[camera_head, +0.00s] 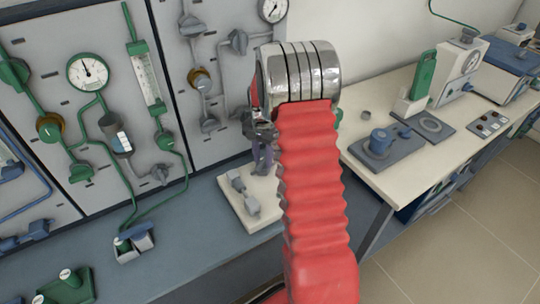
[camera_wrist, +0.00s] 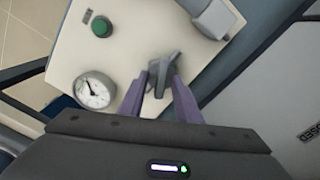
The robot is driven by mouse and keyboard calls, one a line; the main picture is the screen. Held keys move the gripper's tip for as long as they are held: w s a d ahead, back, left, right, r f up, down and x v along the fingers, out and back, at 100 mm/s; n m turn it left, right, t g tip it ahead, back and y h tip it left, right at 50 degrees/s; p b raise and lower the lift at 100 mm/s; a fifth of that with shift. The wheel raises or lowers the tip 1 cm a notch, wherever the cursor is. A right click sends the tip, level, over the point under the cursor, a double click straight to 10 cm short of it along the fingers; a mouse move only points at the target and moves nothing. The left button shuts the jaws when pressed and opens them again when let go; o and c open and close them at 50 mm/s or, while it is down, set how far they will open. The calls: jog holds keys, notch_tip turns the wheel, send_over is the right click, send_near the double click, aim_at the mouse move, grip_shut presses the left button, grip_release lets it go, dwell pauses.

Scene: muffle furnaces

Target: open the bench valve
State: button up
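The bench valve is a grey handle (camera_wrist: 166,66) on a pale board (camera_wrist: 120,60) in the wrist view. The same pale board (camera_head: 262,217) shows in the head view on the blue-grey bench, with grey fittings (camera_head: 245,196) on it. My gripper (camera_wrist: 160,80) has two purple fingers, spread apart, with the grey handle between and just beyond their tips. Whether the fingers touch it I cannot tell. In the head view my gripper (camera_head: 262,160) points down above the board's back edge, partly hidden by my red arm.
The board also carries a green button (camera_wrist: 101,27), a round gauge (camera_wrist: 95,90) and a grey block (camera_wrist: 213,18). A grey panel with pipes and gauges (camera_head: 88,72) stands behind the bench. A cream table (camera_head: 440,150) with instruments is at the right.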

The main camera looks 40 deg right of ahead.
aim_at(263, 161)
jog(key=shift+r, duration=0.1)
notch_tip(263, 161, up, 14)
jog(key=shift+f, duration=0.25)
dwell(0.5)
jog(key=shift+a, duration=0.1)
